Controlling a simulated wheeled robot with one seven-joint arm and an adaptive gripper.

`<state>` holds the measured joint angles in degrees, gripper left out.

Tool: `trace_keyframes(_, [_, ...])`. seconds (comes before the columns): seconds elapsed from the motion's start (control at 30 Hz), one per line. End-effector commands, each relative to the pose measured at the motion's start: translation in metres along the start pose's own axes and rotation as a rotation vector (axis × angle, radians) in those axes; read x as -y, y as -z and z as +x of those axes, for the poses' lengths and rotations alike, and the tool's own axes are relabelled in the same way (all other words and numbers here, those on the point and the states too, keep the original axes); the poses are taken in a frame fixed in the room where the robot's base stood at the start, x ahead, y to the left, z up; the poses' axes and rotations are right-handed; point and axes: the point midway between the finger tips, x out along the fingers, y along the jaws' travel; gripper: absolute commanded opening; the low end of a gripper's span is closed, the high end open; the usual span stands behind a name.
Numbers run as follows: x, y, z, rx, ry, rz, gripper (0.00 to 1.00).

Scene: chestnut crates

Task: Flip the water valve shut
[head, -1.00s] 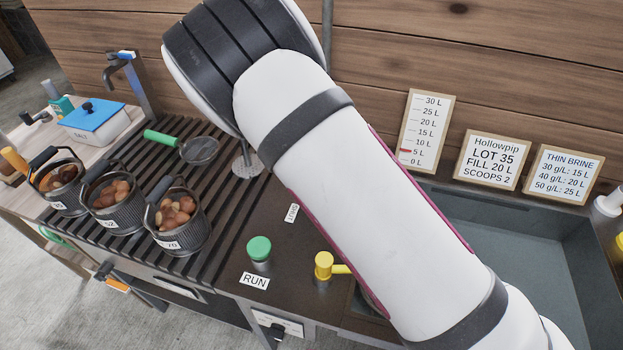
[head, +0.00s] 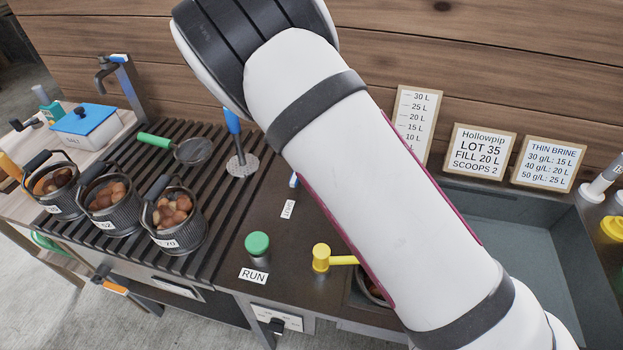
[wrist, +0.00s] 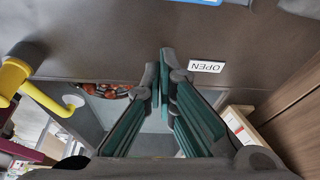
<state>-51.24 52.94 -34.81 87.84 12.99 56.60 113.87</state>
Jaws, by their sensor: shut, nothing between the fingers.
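A small blue-and-white piece (head: 294,180), which looks like the end of the water valve's lever, shows beside my arm, just behind a small white label (head: 288,208) that seems to read SHUT. My arm hides the rest of the valve. No contact with the valve shows. In the head view my arm hides the gripper.
Several chestnut baskets (head: 171,213) stand left on the slatted rack (head: 215,212). A grey basin (head: 540,240) lies right.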

Motion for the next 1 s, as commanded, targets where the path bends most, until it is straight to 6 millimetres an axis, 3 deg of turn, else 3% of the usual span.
trace_keyframes(0.2, [0.002, -0.001, -0.04, 0.003, 0.003, -0.001, 0.0])
trace_keyframes(0.4, [0.002, 0.0, -0.063, 0.0, 0.002, 0.0, 0.0])
trace_keyframes(1.0, [0.002, 0.001, -0.07, 0.0, 0.0, 0.0, 0.0])
